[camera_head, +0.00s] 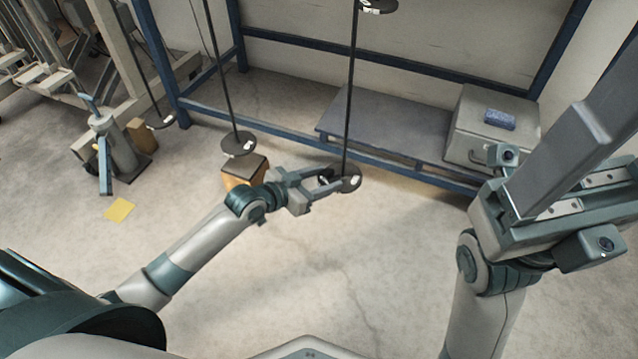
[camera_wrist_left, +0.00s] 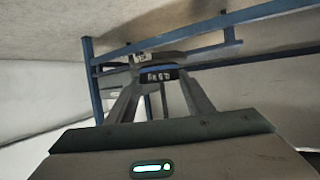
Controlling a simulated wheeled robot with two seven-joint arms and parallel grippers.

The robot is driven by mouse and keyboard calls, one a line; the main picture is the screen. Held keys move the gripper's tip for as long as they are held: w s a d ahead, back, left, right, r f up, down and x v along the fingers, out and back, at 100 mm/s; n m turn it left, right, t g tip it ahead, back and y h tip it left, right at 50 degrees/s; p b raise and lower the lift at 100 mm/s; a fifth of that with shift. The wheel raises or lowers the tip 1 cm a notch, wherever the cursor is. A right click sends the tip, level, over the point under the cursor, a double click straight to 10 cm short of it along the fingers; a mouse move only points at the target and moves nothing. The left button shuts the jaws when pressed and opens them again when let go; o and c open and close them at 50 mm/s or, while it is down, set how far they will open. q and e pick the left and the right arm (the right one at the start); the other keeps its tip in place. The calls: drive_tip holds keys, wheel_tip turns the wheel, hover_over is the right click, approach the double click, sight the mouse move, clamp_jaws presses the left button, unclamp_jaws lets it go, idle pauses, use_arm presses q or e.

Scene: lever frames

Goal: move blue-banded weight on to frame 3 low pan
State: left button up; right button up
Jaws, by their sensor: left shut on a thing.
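My left gripper (camera_head: 328,184) reaches in from the left and is shut on a small dark weight (camera_head: 324,179). In the left wrist view the blue-banded weight (camera_wrist_left: 158,74) sits between the two fingertips (camera_wrist_left: 157,84), with a pale tag above it. A dark round low pan (camera_head: 347,179) hangs on a long rod right at the fingertips. The weight is at or just over the pan's left part; I cannot tell whether they touch. My right gripper (camera_head: 560,205) is large at the right, its jaw opening not clear.
Another low pan (camera_head: 239,145) hangs to the left above an orange-brown box (camera_head: 245,171). A higher pan (camera_head: 378,5) shows at the top. Blue frame rails (camera_head: 330,154) run behind. A grey case (camera_head: 490,130) with a blue item stands right. The front floor is clear.

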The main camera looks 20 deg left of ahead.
use_arm(q)
drive_tip(key=shift+w+d, duration=0.1)
drive_tip(key=shift+w, duration=0.15)
drive_tip(key=shift+r, duration=0.1)
drive_tip(key=shift+w+d+p, duration=0.1)
drive_tip(key=shift+w+p, duration=0.15)
drive_tip(key=shift+p, duration=0.15)
drive_tip(key=shift+w+d+p, duration=0.1)
drive_tip(key=shift+w+d, duration=0.2)
drive_tip(key=shift+w, duration=0.3)
drive_tip(key=shift+w+d+p, duration=0.15)
drive_tip(key=shift+w+d, duration=0.2)
drive_tip(key=shift+w, duration=0.3)
drive_tip(key=shift+w+d+p, duration=0.1)
drive_tip(key=shift+w+d, duration=0.2)
drive_tip(key=shift+w, duration=0.3)
idle(1.3)
drive_tip(key=shift+f, duration=0.45)
idle(0.6)
drive_tip(key=o, duration=1.3)
